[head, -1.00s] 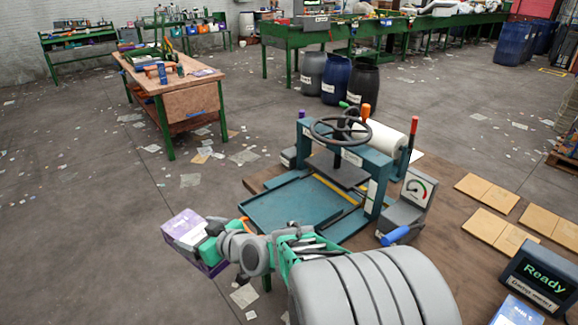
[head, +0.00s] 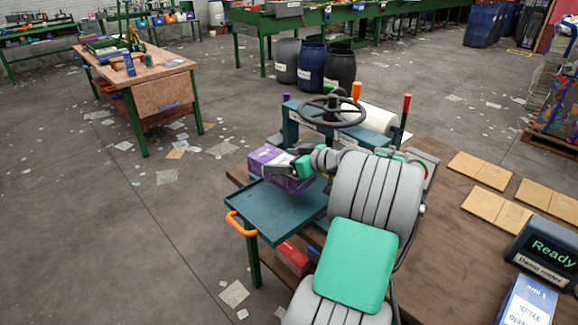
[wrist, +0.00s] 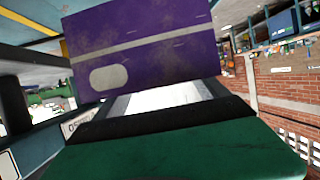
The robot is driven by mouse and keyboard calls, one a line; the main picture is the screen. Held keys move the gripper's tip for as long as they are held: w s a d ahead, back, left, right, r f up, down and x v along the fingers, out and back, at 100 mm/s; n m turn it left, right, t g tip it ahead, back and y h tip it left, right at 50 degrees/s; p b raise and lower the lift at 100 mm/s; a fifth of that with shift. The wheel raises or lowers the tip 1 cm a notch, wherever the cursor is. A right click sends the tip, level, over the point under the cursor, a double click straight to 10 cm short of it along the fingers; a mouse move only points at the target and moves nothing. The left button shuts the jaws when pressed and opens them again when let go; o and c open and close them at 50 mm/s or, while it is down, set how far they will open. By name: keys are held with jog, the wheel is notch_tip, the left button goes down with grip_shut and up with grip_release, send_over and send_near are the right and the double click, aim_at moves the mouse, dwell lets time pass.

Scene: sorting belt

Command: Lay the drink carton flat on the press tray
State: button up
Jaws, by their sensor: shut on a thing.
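My gripper (head: 299,169) is shut on the purple drink carton (head: 272,167). In the head view the carton is at the back part of the teal press tray (head: 268,212), close to the press frame. Its far end and underside are partly hidden, and I cannot tell whether it touches the tray. In the wrist view the carton (wrist: 145,45) fills the upper middle, its purple side with a pale stripe and a light oval facing the camera. The front of the tray, with its orange handle (head: 241,223), is bare.
The press frame (head: 300,125) with its handwheel (head: 325,110) stands just behind the carton. A display reading "Ready" (head: 545,255), a blue-and-white carton (head: 525,302) and tan boards (head: 480,170) are on the brown table to the right. A red item (head: 293,257) lies below the tray.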

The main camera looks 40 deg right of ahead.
jog(key=shift+s+d+f, duration=0.25)
jog(key=shift+s+d, duration=0.25)
jog(key=shift+d, duration=0.25)
jog(key=shift+a+f+b, duration=0.1)
jog(key=shift+f+b, duration=1.55)
jog(key=shift+f, duration=1.8)
jog(key=shift+f+b, duration=0.35)
jog(key=shift+b, duration=0.15)
jog(key=o, duration=1.2)
